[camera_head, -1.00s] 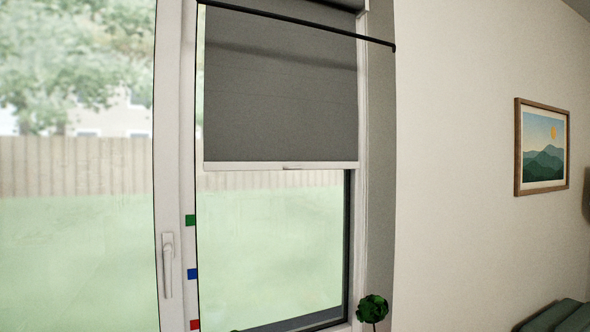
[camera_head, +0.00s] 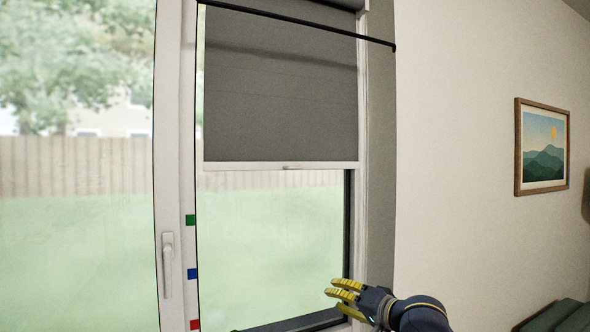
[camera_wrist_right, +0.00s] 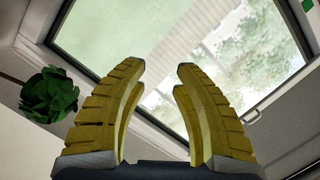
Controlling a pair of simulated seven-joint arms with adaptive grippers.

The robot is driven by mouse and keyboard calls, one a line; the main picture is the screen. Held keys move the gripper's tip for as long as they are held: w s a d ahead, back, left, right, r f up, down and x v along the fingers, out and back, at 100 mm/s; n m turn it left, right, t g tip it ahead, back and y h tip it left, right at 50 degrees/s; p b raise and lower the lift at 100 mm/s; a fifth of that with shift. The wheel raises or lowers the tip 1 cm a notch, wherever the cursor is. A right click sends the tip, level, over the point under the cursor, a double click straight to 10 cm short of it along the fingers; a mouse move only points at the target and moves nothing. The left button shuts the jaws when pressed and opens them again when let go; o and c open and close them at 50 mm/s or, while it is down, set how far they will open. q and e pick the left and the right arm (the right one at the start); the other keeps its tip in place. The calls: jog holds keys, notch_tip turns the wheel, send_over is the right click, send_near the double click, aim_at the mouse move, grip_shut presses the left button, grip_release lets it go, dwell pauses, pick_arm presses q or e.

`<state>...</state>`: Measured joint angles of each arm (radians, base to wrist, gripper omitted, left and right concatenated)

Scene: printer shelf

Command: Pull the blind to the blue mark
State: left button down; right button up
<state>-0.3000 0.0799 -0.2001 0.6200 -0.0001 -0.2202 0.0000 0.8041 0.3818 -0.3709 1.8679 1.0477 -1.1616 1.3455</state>
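The grey roller blind (camera_head: 280,90) hangs over the upper part of the right window pane in the head view. Its white bottom bar (camera_head: 250,166) has a small pull tab (camera_head: 292,167) at the middle. The bar is above the green mark (camera_head: 190,220). The blue mark (camera_head: 193,273) is on the frame below green, with the red mark (camera_head: 195,324) lowest. My right gripper (camera_head: 338,292) is at the lower right of the window, well below the bar. Its yellow fingers are apart and empty in the right wrist view (camera_wrist_right: 160,75). My left gripper is out of view.
A window handle (camera_head: 168,264) is on the frame at left. A black rod (camera_head: 310,27) crosses the top of the blind. A framed picture (camera_head: 543,147) hangs on the right wall.

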notch_tip(320, 180, up, 15)
jog(key=w+m+y, duration=0.1)
jog(key=m+y, duration=0.3)
jog(key=y, duration=0.1)
send_near(296, 168)
jog(key=x, duration=1)
jog(key=shift+w+a, duration=0.1)
jog(key=shift+w, duration=0.05)
jog(key=shift+c, duration=0.4)
grip_shut()
